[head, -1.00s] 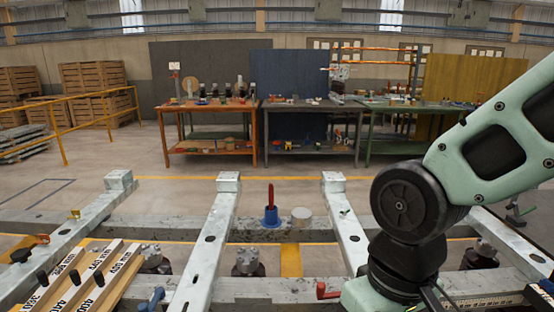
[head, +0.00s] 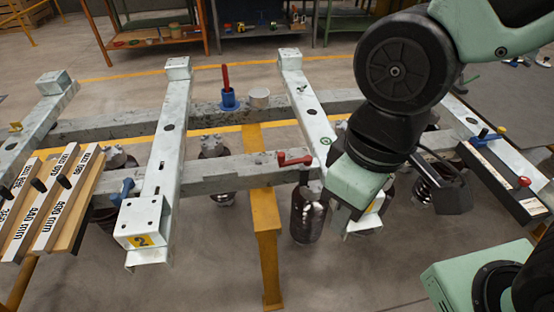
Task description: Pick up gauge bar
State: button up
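Several pale gauge bars with dark printing lie side by side on a wooden rack at the left in the head view. The nearest one to the right, the 400 mm gauge bar (head: 70,205), lies beside the 440 mm gauge bar (head: 33,222). Black knobs stand up from the bars. My arm comes down from the top right, and its wrist is right of centre, well to the right of the bars. The fingers of my gripper do not show. Nothing is seen held.
White metal beams, one with a yellow label (head: 142,241), cross grey rails. A blue holder (head: 229,102) with a red handle and a grey cylinder (head: 259,98) stand on the far rail. A red-handled lever (head: 294,160) is near my wrist. A dark tray (head: 500,185) lies at right.

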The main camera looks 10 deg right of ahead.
aim_at(46, 241)
jog(key=u, duration=1.5)
